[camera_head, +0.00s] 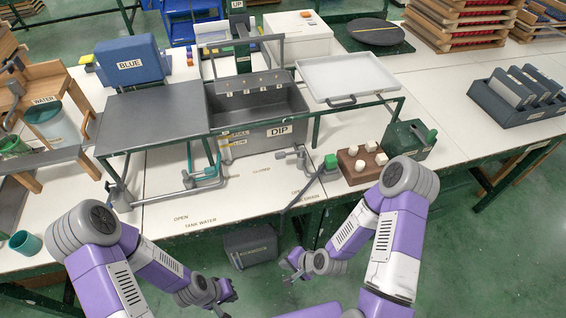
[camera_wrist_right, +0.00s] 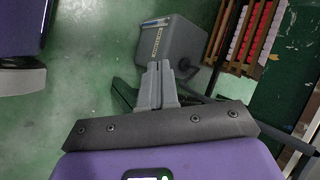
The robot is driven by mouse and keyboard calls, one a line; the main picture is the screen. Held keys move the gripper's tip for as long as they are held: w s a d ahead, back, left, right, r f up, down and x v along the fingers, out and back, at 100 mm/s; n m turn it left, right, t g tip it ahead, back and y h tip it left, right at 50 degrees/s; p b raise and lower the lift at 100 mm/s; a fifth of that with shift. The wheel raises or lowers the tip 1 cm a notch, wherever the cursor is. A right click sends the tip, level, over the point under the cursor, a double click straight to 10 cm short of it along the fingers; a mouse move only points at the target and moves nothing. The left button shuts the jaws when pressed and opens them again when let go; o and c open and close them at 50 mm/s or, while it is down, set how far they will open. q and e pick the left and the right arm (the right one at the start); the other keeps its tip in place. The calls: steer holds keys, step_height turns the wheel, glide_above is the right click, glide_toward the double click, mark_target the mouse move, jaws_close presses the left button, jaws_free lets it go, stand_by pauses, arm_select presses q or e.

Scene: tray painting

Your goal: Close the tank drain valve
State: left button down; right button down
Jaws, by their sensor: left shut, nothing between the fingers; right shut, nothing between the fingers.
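The grey dip tank (camera_head: 262,134) stands on the white table. At its lower right is a grey drain pipe fitting (camera_head: 296,157), with a green handle end (camera_head: 331,161) to its right. The table labels "OPEN" and "DRAIN" are in front of the fitting, "CLOSED" to their left. The exact lever angle is hard to tell. My right gripper (camera_head: 290,267) is shut and empty, low in front of the table edge, apart from the valve. Its shut fingers show in the right wrist view (camera_wrist_right: 161,82). My left gripper (camera_head: 228,296) is shut and empty, low at the bottom of the head view.
A second valve with a teal handle (camera_head: 207,172) stands left, by the "TANK WATER" label. A brown block with white cubes (camera_head: 347,168) and a green box (camera_head: 408,140) stand right of the drain. A grey bin (camera_head: 250,246) is on the floor below, also in the wrist view (camera_wrist_right: 170,40).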

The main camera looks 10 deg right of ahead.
steer(key=w+d+r+m+t+p, duration=0.1)
steer(key=w+d+r+m+t, duration=0.25)
steer(key=r+m, duration=0.35)
steer(key=w+d+r+m+t+h+p, duration=0.1)
steer(key=w+d+r+m+t, duration=0.2)
steer(key=r+m+t, duration=0.4)
steer(key=w+d+r+m+t+p, duration=0.1)
steer(key=w+d+r+m+t, duration=0.15)
steer(key=r+m, duration=0.45)
steer(key=m+b, duration=0.2)
steer(key=b, duration=0.2)
glide_toward(280, 158)
steer(key=x, duration=0.5)
steer(key=shift+d+r, duration=0.1)
steer(key=shift+d, duration=0.1)
steer(key=shift+w, duration=0.1)
steer(key=shift+w+a+m+h, duration=0.25)
steer(key=shift+a+m+h, duration=0.1)
steer(key=shift+h, duration=0.55)
steer(key=shift+w+a+h, duration=0.15)
steer(key=shift+w+h, duration=0.1)
steer(key=shift+h, duration=0.05)
steer(key=shift+w+a, duration=0.1)
steer(key=shift+w, duration=0.15)
